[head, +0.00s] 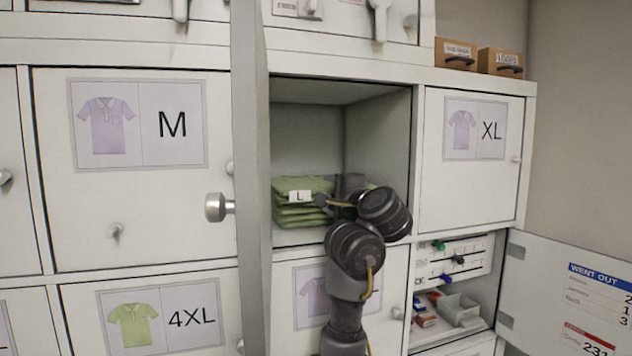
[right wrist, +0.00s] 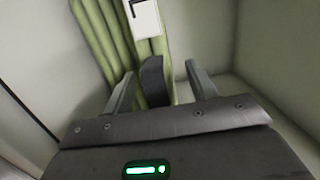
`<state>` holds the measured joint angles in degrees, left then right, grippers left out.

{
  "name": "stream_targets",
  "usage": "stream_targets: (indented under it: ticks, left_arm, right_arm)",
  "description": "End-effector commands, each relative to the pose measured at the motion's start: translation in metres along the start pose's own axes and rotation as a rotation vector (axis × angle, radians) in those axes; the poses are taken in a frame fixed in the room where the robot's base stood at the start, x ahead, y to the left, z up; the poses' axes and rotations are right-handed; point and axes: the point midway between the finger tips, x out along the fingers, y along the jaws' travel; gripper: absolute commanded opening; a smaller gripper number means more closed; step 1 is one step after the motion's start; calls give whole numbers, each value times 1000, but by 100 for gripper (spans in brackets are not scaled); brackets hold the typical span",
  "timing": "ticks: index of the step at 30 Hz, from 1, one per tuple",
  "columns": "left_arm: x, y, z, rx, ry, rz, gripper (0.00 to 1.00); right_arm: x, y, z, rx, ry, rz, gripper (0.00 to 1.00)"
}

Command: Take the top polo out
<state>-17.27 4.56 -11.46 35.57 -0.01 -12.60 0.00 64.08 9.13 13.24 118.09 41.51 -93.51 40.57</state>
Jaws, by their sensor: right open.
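A stack of folded green polos (head: 300,212) lies in the open locker compartment, with a white L tag (head: 300,196) on its front near the top. The top polo (head: 303,183) lies flat on the others. My right gripper (head: 332,197) reaches into the compartment at the right part of the stack's front and hides some of it. In the right wrist view, its jaws (right wrist: 160,78) are apart, close to the green folds (right wrist: 95,35) and below the tag (right wrist: 145,18). I cannot tell whether a polo edge lies between them. My left gripper is out of view.
The opened locker door (head: 250,180) stands edge-on left of the compartment. Shut doors M (head: 150,215) and XL (head: 470,190) flank it. A lower right compartment is open, holding small items, its door (head: 560,285) swung right. The compartment has free room above the stack.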

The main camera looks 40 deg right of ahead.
Motion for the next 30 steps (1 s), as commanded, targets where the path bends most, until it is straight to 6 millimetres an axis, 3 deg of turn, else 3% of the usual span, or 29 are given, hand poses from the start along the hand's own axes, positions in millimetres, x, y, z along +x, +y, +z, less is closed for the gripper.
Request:
stream_targets:
  ticks: [8,21,30]
  left_arm:
    - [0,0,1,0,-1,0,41]
    - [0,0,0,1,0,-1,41]
    - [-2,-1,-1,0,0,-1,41]
  right_arm:
    - [3,0,0,0,1,0,57]
    - [3,0,0,0,1,0,2]
    - [3,-2,2,-1,-2,-1,2]
